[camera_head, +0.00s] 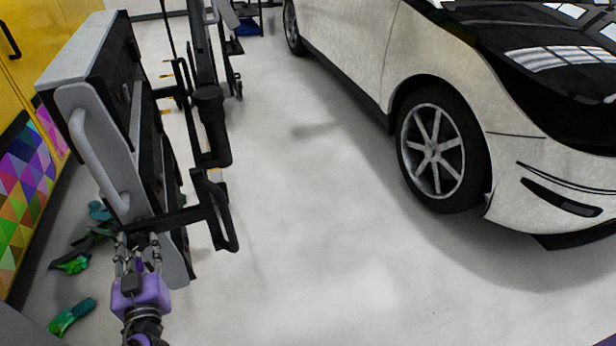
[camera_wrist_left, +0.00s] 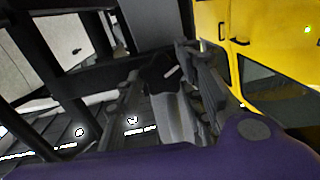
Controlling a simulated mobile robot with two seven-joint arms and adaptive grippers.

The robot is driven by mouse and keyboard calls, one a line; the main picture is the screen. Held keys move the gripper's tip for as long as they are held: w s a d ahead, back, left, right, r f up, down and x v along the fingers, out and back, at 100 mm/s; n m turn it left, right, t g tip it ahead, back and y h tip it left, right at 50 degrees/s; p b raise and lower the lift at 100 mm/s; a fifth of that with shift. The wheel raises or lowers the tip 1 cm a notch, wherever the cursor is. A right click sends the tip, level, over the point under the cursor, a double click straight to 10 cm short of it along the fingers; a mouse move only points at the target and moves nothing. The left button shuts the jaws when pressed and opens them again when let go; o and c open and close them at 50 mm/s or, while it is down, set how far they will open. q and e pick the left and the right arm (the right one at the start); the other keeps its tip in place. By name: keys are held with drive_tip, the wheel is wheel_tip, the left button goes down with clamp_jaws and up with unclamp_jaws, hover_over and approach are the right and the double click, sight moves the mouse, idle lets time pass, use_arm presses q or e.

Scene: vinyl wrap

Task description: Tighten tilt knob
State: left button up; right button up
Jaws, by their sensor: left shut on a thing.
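My left gripper (camera_head: 137,244) is at the lower left in the head view, its fingers against the lower end of a grey and black panel-like device (camera_head: 110,125) on a stand. In the left wrist view my left gripper (camera_wrist_left: 165,98) has a finger on each side of a black lobed knob (camera_wrist_left: 157,72) with a grey stem below it. The gripper is shut on this tilt knob. In the head view the knob is hidden by the fingers and device.
A black stand with arms and handles (camera_head: 211,125) is right of the device. A pale car (camera_head: 430,75) stands at the right. Green and black gloves (camera_head: 72,316) lie on the floor. The middle floor is clear.

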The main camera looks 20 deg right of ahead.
use_arm(q)
drive_tip(key=shift+d, duration=0.1)
drive_tip(key=m, duration=0.3)
drive_tip(key=shift+b, duration=0.35)
drive_tip(key=m, duration=0.2)
drive_tip(key=shift+m, duration=0.3)
drive_tip(key=m, duration=0.3)
drive_tip(key=shift+f+m, duration=0.1)
drive_tip(key=shift+m, duration=0.3)
drive_tip(key=m, duration=0.3)
drive_tip(key=shift+m, duration=0.3)
drive_tip(key=m, duration=0.5)
drive_tip(key=shift+f, duration=0.1)
drive_tip(key=m, duration=0.5)
drive_tip(key=shift+a+f+m, duration=0.1)
drive_tip(key=shift+a+m, duration=0.15)
drive_tip(key=shift+m, duration=0.05)
drive_tip(key=shift+s+f, duration=0.1)
drive_tip(key=o, duration=1.1)
drive_tip(key=shift+c, duration=0.2)
